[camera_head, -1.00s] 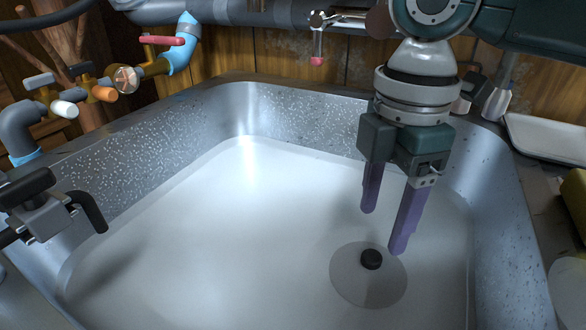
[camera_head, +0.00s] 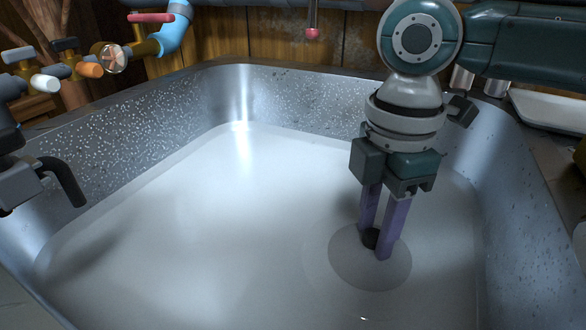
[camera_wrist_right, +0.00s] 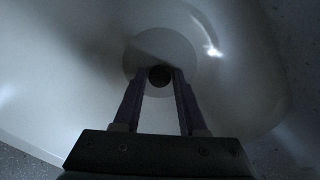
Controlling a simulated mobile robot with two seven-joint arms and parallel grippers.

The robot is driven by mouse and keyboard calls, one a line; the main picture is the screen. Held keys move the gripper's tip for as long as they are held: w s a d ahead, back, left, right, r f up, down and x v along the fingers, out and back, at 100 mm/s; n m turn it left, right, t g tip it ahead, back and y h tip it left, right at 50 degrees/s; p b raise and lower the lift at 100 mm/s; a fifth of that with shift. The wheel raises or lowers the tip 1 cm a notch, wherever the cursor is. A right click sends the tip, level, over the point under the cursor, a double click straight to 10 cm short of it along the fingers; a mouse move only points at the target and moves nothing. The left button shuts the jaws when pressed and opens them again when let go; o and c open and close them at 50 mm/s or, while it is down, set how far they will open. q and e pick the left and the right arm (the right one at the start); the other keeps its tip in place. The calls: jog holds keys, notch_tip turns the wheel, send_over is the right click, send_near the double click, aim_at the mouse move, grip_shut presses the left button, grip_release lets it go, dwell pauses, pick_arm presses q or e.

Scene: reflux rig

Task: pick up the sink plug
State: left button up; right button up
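The sink plug (camera_head: 347,262) is a pale, round disc with a short black knob (camera_head: 370,239) at its centre. It is in the right front part of the sink basin (camera_head: 200,210). My right gripper (camera_head: 376,246) points down over it, with its purple fingers on either side of the knob. In the right wrist view the fingertips (camera_wrist_right: 160,73) close in on both sides of the dark knob, with no clear gap. The gripper looks shut on the knob. I cannot tell for certain whether the disc is raised off the basin floor. My left gripper is out of view.
The basin's steel walls (camera_head: 520,210) surround the gripper, with the right wall nearest. A black spout (camera_head: 64,180) hangs over the left rim. Valves (camera_head: 110,58) and pipes line the back left. A white tray (camera_head: 550,108) lies beyond the right rim. The basin's left side is clear.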

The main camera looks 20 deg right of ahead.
grip_shut()
dwell(0.9)
